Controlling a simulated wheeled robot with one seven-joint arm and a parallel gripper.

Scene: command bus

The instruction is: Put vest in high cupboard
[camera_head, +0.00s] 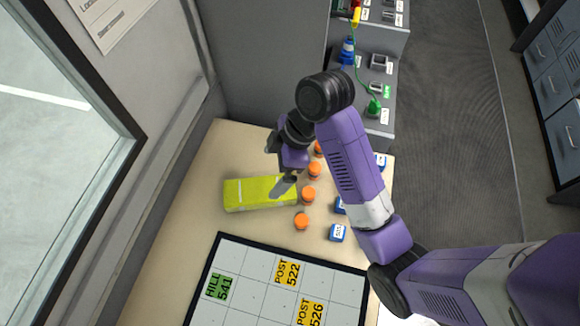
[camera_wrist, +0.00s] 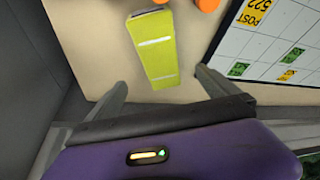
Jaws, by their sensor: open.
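The vest (camera_head: 250,194) is a folded yellow-green bundle with pale reflective strips, lying on the tan table at the left. It also shows in the wrist view (camera_wrist: 155,48), below and between my fingers. My gripper (camera_head: 281,180) is open and empty above the table, close to the right end of the vest. The fingers show at both sides of the wrist view (camera_wrist: 165,88), apart from the vest. No high cupboard can be made out for certain in either view.
Several orange round pieces (camera_head: 302,221) and blue blocks (camera_head: 337,233) stand right of the vest. A gridded board (camera_head: 255,262) with labelled tiles lies in front. A window (camera_head: 60,110) is at left, a grey wall behind. Grey drawers (camera_head: 560,140) stand far right beyond open floor (camera_head: 450,110).

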